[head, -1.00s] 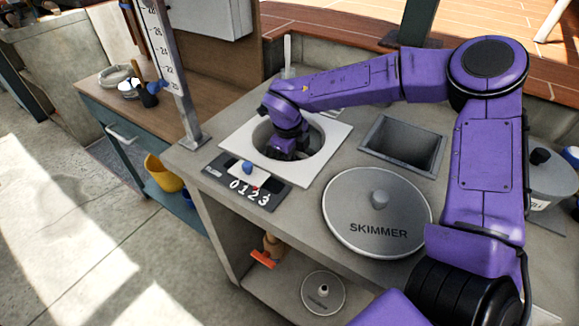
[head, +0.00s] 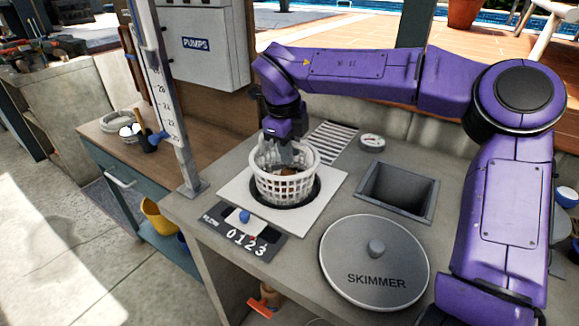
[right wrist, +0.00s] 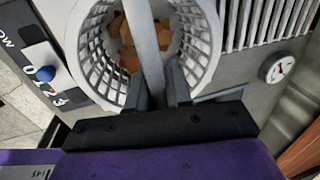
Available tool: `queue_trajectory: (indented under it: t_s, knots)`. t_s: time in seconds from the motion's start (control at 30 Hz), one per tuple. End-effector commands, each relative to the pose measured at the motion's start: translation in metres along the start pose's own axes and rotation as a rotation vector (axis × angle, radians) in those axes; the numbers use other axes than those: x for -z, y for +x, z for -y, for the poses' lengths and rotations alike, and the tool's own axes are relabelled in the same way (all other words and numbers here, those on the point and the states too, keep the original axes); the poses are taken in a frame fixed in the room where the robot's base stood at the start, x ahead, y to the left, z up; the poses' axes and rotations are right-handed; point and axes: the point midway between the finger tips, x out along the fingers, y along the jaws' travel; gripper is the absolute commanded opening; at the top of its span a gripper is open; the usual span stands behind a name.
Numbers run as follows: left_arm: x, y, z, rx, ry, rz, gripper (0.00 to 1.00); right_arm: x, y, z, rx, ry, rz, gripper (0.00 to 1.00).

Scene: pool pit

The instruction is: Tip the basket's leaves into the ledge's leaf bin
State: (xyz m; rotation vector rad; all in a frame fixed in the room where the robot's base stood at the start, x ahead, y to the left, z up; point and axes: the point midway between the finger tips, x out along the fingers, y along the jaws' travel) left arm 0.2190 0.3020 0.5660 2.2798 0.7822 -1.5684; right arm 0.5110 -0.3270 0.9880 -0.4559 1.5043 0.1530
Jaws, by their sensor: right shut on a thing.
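My right gripper (head: 284,148) is shut on the white slatted basket (head: 285,183), apparently on its handle. The basket is upright, at the round well opening (head: 312,193), with most of its wall showing above the rim. Brown-orange leaves (right wrist: 124,48) lie inside it in the right wrist view, where the gripper (right wrist: 158,85) grips a pale bar across the basket (right wrist: 88,75). A dark grey rectangular bin (head: 395,193) is set into the ledge to the right; its inside looks empty. My left gripper is not in view.
A round grey SKIMMER lid (head: 375,262) lies in front of the bin. A numbered dial panel (head: 243,229) sits before the well, with an upright gauge post (head: 165,95) to its left. A slotted grate (head: 333,142) and a round gauge (head: 372,142) lie behind.

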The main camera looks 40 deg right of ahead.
Motion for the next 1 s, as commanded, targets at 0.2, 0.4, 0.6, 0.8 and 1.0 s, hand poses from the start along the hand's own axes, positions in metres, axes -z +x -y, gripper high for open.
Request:
queue_trajectory:
  t_s: [0.2,0.4,0.6,0.8,1.0]
  knots:
    - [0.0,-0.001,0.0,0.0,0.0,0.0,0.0,0.0,-0.011,0.002,0.0,-0.001,0.0,0.0]
    - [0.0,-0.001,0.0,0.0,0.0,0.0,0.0,0.0,-0.01,0.002,0.0,-0.001,0.0,0.0]
    - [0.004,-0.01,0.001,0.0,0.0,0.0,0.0,0.0,-0.019,0.004,-0.001,0.0,0.0,0.0]
    - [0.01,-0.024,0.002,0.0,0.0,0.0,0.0,0.0,-0.033,0.006,-0.001,0.0,0.0,0.0]
    - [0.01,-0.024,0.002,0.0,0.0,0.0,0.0,0.0,-0.033,0.006,-0.001,0.0,-0.001,0.0]
